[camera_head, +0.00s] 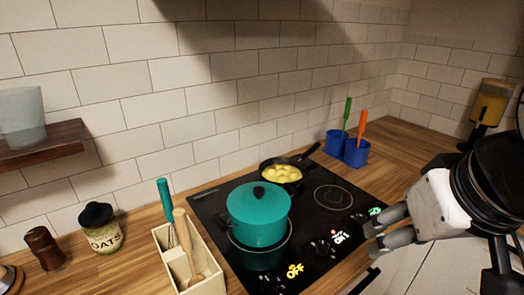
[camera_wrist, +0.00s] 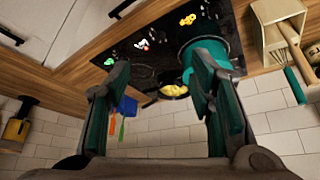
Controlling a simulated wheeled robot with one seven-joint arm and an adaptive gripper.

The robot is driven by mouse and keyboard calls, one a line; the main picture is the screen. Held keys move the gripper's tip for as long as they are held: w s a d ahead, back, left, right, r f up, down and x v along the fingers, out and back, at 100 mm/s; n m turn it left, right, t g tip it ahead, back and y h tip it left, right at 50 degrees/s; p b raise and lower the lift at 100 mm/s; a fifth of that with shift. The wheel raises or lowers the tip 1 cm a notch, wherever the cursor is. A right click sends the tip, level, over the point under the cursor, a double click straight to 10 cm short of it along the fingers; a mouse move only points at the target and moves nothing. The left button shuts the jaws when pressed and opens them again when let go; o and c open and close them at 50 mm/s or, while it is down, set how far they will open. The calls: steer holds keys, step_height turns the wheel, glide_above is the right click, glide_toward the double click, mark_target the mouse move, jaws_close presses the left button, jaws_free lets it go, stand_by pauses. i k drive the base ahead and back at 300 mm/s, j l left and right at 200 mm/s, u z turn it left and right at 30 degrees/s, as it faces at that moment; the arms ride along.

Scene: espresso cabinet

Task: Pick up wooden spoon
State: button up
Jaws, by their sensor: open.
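A wooden utensil (camera_head: 183,236), most likely the wooden spoon, leans upright in a pale divided holder (camera_head: 162,240) left of the stove. Its lower end is partly hidden by the holder. A teal-handled whisk (camera_head: 166,204) stands beside it. In the wrist view the wooden utensil (camera_wrist: 291,42) and the holder (camera_wrist: 262,10) show at the upper right, beyond the right finger. My gripper (camera_head: 374,241) is over the stove's right front edge, far right of the holder. It is open and empty; its two fingers (camera_wrist: 160,68) stand wide apart in the wrist view.
A teal pot (camera_head: 258,218) on the black cooktop (camera_head: 213,208) stands between my gripper and the holder. A pan (camera_head: 281,174) with yellow food, blue cups (camera_head: 356,153) with utensils, an oats jar (camera_head: 102,238) and a brown grinder (camera_head: 44,248) stand around. A wooden shelf (camera_head: 50,143) juts out at left.

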mark_target(180, 219)
steer(key=k+j+z, duration=0.4)
steer(key=j, duration=0.15)
steer(key=k+j+z, duration=0.75)
steer(key=k, duration=0.2)
